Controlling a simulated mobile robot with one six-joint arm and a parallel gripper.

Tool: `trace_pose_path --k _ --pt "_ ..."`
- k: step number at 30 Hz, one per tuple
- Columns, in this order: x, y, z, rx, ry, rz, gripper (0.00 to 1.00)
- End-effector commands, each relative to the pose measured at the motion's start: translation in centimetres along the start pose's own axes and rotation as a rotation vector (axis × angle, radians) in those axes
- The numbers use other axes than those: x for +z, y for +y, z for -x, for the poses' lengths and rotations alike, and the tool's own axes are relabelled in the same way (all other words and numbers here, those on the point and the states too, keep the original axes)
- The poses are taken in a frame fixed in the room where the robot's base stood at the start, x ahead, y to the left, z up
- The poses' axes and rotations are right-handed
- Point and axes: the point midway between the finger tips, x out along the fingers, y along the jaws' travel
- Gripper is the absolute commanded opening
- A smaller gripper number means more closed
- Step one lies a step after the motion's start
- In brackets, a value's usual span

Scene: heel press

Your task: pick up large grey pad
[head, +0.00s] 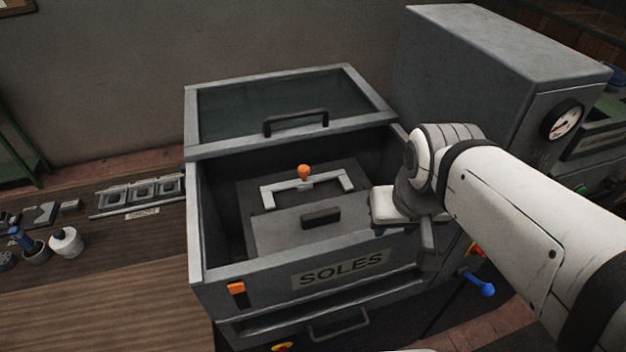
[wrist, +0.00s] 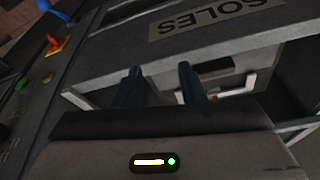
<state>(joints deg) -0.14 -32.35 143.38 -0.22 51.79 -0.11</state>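A large grey pad (head: 280,234) lies flat inside the open machine box marked SOLES (head: 250,285), with a dark block-like grip (head: 320,216) on top. A pale bracket (head: 345,182) with an orange knob (head: 304,171) sits behind the grip. My gripper (head: 428,240) is at the right front corner of the box, apart from the pad. In the wrist view its two dark fingers (wrist: 160,78) stand apart with nothing between them. The wrist view also shows part of the bracket (wrist: 245,82) inside the box, beyond the fingers; most of the pad is hidden there.
The glazed lid (head: 290,100) stands open behind the box. A tall grey cabinet with a gauge (head: 564,118) is at the right. A blue lever (head: 480,284) sticks out below my arm. A bench (head: 100,290) with a white jar (head: 66,242) and small parts is at the left.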

Motion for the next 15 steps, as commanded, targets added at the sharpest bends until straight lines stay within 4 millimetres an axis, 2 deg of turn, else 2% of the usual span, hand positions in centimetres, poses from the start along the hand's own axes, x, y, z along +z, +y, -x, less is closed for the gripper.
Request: trace_pose_path --k 5,11,15 --pt "0.0 0.0 0.0 0.000 0.000 0.000 0.36" --pt "-0.8 -0.5 -0.3 -0.006 -0.019 0.017 0.52" --pt "-3.2 -1.8 -1.2 -0.020 -0.075 0.060 0.63"
